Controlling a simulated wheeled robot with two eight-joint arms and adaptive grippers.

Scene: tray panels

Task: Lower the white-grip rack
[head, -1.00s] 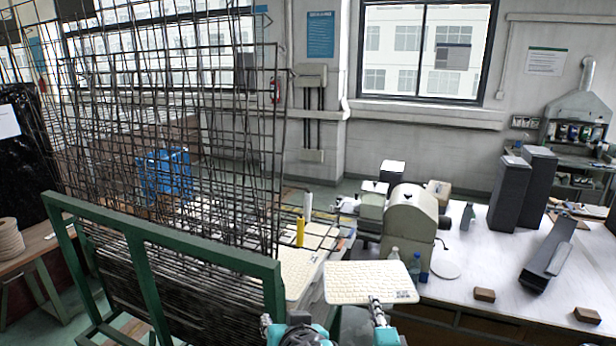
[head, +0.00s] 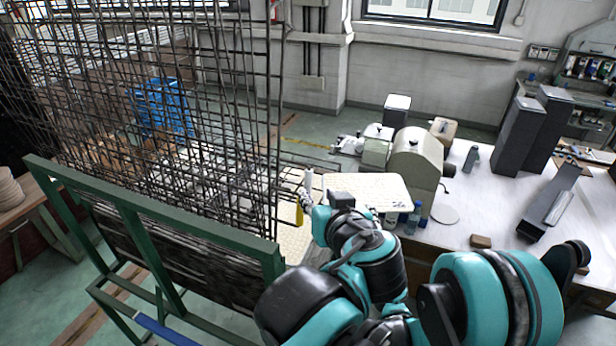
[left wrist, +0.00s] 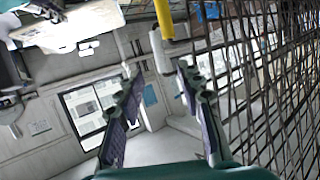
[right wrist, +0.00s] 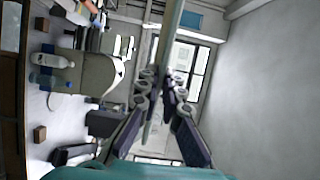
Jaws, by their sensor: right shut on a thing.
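The white grip (head: 308,180) stands upright at the right side of the wire racks, just above the yellow grip (head: 299,213). In the left wrist view the white grip (left wrist: 160,52) shows ahead, between the fingertip lines, with the yellow grip (left wrist: 163,15) beyond it. My left gripper (left wrist: 157,75) is open and empty, close to the white grip; I cannot tell if it touches. My right gripper (right wrist: 163,85) is shut on a pale tray panel (right wrist: 165,55), seen edge-on. In the head view that perforated panel (head: 370,190) shows, while my arm hides the right gripper.
Raised wire racks (head: 210,110) stand in a green frame (head: 150,212) at left. A white table (head: 470,220) at right bears a grey machine (head: 412,160), dark speakers (head: 545,130), bottles and small brown blocks. A blue crate (head: 163,108) is behind the racks.

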